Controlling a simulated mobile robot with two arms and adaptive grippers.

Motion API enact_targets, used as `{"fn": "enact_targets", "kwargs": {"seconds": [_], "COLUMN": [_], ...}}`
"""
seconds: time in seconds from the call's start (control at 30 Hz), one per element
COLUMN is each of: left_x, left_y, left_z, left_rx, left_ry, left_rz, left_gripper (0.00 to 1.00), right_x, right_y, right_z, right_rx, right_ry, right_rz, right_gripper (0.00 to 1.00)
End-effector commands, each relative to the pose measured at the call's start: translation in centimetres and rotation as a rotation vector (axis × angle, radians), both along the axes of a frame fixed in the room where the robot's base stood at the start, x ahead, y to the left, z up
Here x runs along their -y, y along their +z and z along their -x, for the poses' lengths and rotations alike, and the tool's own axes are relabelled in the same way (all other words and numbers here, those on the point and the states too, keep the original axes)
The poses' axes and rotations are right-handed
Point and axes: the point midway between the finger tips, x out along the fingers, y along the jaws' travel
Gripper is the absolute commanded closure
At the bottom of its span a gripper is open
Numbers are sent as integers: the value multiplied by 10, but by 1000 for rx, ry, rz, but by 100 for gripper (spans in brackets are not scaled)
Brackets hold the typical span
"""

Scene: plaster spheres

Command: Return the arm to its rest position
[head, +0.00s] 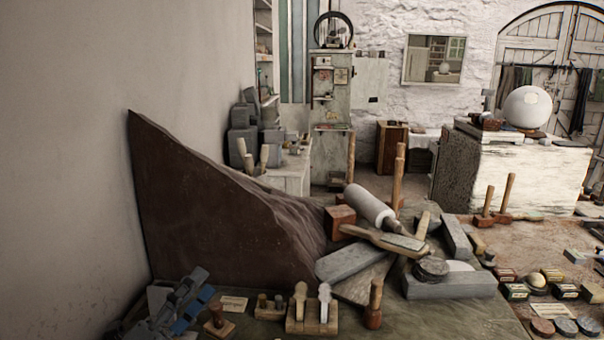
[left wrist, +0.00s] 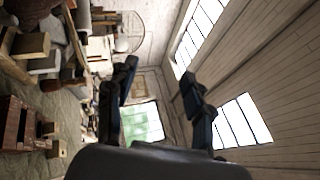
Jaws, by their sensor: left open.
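My left gripper (head: 190,301) is at the lower left of the head view, in front of the dark brown sloped slab. It also shows in the left wrist view (left wrist: 160,84), with its two dark fingers spread wide and nothing between them. The wrist view is turned on its side and looks across the room toward windows and the ceiling. My right gripper is in neither view.
The brown slab (head: 215,215) rises behind the left gripper, by the plain wall. Mallets, grey blocks and a roller (head: 370,206) crowd the bench to the right. A small wooden stand (head: 312,318) is nearby. A white sphere (head: 527,107) sits on a block farther back.

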Motion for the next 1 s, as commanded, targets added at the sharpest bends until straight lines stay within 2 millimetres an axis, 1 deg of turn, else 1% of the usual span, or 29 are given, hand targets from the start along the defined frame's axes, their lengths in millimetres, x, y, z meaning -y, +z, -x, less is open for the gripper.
{"fn": "enact_targets", "kwargs": {"seconds": [0.03,0.07,0.1,0.17,0.2,0.27,0.3,0.33,0.37,0.4,0.43,0.5,0.6,0.67,0.7,0.77,0.8,0.93,1.0], "left_x": [-15,-26,-40,-60,-72,-85,-91,-92,-93,-91,-89,-83,-71,-63,-57,-49,-44,-26,-28], "left_y": [-9,-16,-29,-56,-78,-116,-142,-162,-180,-201,-215,-242,-268,-280,-287,-294,-298,-307,-331], "left_z": [0,0,1,6,12,27,41,53,66,83,96,124,161,181,195,213,226,265,255], "left_rx": [-80,-132,-208,-332,-424,-571,-675,-752,-827,-921,-985,-1119,-1282,-1369,-1425,-1502,-1553,-1714,-1706], "left_ry": [75,126,196,302,374,485,559,610,660,719,759,839,929,975,1002,1040,1063,1133,1139], "left_rz": [155,246,362,527,631,775,863,922,972,1032,1067,1131,1194,1218,1232,1248,1257,1274,1265], "left_gripper": [48,48,48,48,48,48,48,48,48,48,48,48,48,48,48,48,48,48,48], "right_x": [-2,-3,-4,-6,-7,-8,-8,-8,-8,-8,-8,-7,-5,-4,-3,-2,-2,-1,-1], "right_y": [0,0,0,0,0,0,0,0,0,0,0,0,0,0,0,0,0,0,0], "right_z": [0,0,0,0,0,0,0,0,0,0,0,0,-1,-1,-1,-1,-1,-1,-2], "right_rx": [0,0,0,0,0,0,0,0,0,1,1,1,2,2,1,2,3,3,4], "right_ry": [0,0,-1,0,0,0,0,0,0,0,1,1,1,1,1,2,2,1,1], "right_rz": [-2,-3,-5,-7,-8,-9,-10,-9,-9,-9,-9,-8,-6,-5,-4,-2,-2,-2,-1], "right_gripper": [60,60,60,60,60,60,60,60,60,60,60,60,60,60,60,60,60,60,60]}}
